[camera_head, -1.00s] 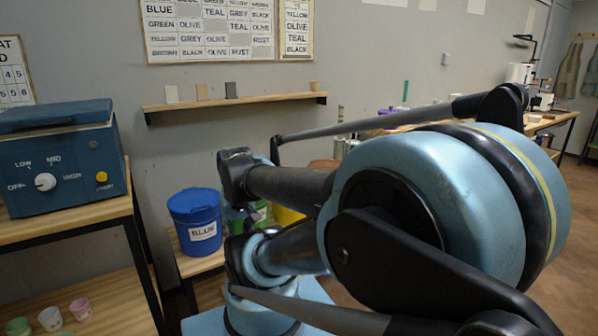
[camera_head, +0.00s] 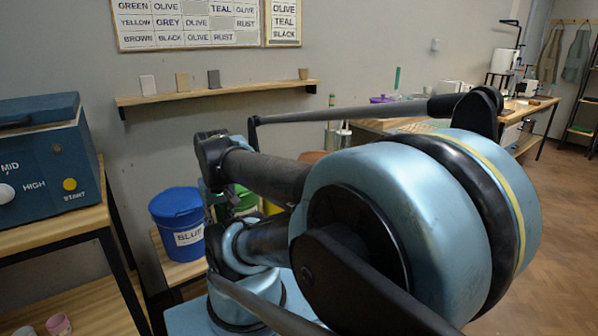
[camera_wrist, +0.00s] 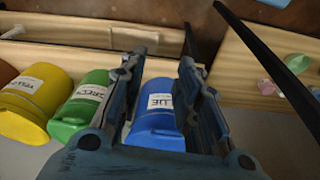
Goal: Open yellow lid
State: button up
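The yellow bucket (camera_wrist: 50,84) lies at the left of the wrist view, with a white label and its yellow lid (camera_wrist: 22,127) at the lower end. In the head view only a sliver of the yellow bucket (camera_head: 271,207) shows behind my arm. My gripper (camera_wrist: 160,62) is open, its two fingers apart in the wrist view. The blue bucket (camera_wrist: 160,92) shows between and beyond the fingers; I cannot tell its distance from them. The yellow bucket is well to the left of the fingers.
A green bucket (camera_wrist: 84,98) stands between the yellow and blue ones. The blue bucket (camera_head: 177,222) stands left of my arm on a low wooden bench. A blue kiln (camera_head: 45,160) sits on a table at the left. A wall shelf (camera_head: 215,93) holds small tiles.

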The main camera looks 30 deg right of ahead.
jog(key=w+d+r+m, duration=1)
jog(key=w+d+r, duration=0.3)
jog(key=w+d, duration=0.35)
jog(key=w+d+r+m, duration=0.1)
jog(key=d+m, duration=0.3)
jog(key=d, duration=0.8)
jog(key=w+d+m, duration=0.2)
jog(key=d+m, duration=0.1)
jog(key=d, duration=1)
jog(key=w+f, duration=0.1)
jog(key=f, duration=0.4)
jog(key=w+f, duration=0.1)
jog(key=f, duration=0.5)
jog(key=w+f, duration=0.1)
jog(key=f, duration=0.4)
jog(key=shift+a+f, duration=0.25)
jog(key=shift+a, duration=0.05)
grip_shut()
